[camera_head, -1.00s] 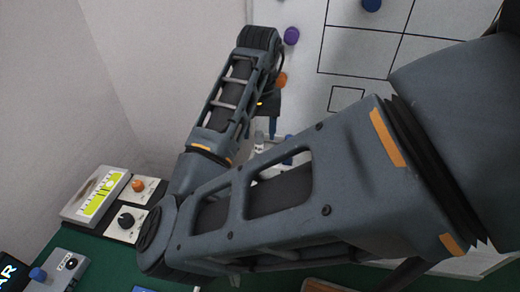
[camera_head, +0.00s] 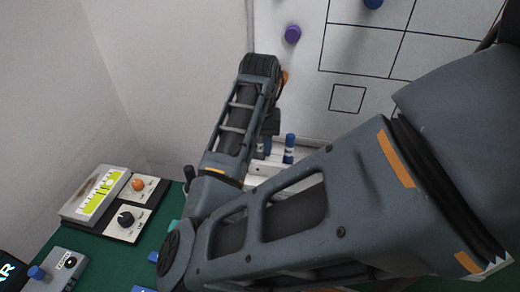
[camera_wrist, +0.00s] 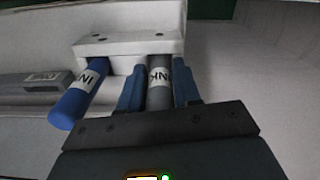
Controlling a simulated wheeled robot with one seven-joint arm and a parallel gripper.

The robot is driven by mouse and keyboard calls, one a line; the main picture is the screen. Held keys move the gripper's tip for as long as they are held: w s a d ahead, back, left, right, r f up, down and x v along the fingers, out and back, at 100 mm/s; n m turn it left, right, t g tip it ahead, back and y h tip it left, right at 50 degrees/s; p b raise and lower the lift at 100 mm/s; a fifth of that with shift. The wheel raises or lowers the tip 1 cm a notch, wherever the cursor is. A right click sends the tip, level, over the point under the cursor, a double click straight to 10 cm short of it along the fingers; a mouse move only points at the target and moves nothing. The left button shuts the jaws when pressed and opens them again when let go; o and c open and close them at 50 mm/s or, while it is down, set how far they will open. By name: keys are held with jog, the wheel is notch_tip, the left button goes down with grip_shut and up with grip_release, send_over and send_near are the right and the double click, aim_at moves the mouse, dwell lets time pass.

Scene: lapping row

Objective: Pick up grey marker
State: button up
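The grey marker (camera_wrist: 159,96) with a white ink label stands between the two blue fingers of my gripper (camera_wrist: 159,84) in the wrist view. The fingers lie close against both its sides, and the gripper looks shut on it. Its far end meets the white holder block (camera_wrist: 130,42); I cannot tell whether it is still seated there. In the head view my arm hides the grey marker and most of my gripper (camera_head: 270,130).
A blue marker (camera_wrist: 75,105) is beside my left finger, at the same holder; it also shows in the head view (camera_head: 289,146). A grey labelled block (camera_wrist: 42,82) lies on the tray to its left. The whiteboard (camera_head: 345,60) with round magnets rises behind. Instrument boxes (camera_head: 95,195) stand at the left.

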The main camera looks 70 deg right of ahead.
grip_shut()
notch_tip(320, 180, up, 10)
jog(key=shift+r+p, duration=0.1)
jog(key=shift+p, duration=0.8)
